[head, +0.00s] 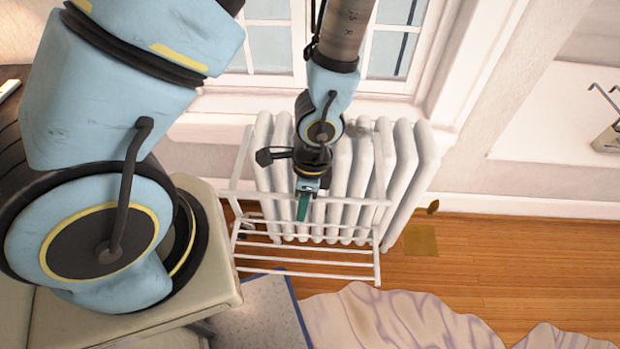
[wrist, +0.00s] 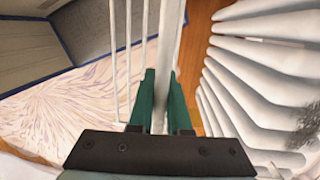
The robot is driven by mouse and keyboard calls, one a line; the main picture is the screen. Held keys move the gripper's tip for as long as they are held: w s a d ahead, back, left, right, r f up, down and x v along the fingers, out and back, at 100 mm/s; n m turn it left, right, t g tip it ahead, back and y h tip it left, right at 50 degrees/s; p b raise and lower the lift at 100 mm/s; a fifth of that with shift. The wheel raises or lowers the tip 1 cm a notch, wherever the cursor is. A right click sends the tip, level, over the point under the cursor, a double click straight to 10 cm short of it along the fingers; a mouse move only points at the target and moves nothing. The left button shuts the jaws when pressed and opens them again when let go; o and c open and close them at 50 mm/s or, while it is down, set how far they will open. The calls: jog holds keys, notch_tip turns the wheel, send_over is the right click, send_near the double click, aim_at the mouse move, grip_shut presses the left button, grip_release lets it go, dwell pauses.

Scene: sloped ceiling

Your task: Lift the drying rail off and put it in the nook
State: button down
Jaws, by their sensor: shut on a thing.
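The drying rail (head: 305,275) is a white frame of thin bars at the front of the white radiator (head: 405,165), below the window. My gripper (head: 303,207) reaches down to its upper front bar, near the middle. In the wrist view the green fingers of my gripper (wrist: 163,98) stand on either side of a white bar of the drying rail (wrist: 170,45) and are shut on it. I cannot tell whether the rail still bears on the radiator. A pale recess in the wall (head: 555,115) at the right may be the nook.
A metal object with hooks (head: 608,138) stands at the recess's right edge. A crumpled pale cloth (head: 400,320) lies on the wooden floor (head: 480,265) in front. A yellowish flat patch (head: 420,240) lies right of the radiator. The window sill (head: 290,103) is above it.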

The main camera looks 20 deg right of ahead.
jog(key=s+a+p, duration=0.4)
jog(key=s+p, duration=0.5)
jog(key=s, duration=0.1)
jog(key=shift+a+p, duration=0.3)
jog(key=shift+a, duration=0.05)
dwell(0.5)
jog(key=shift+r, duration=0.1)
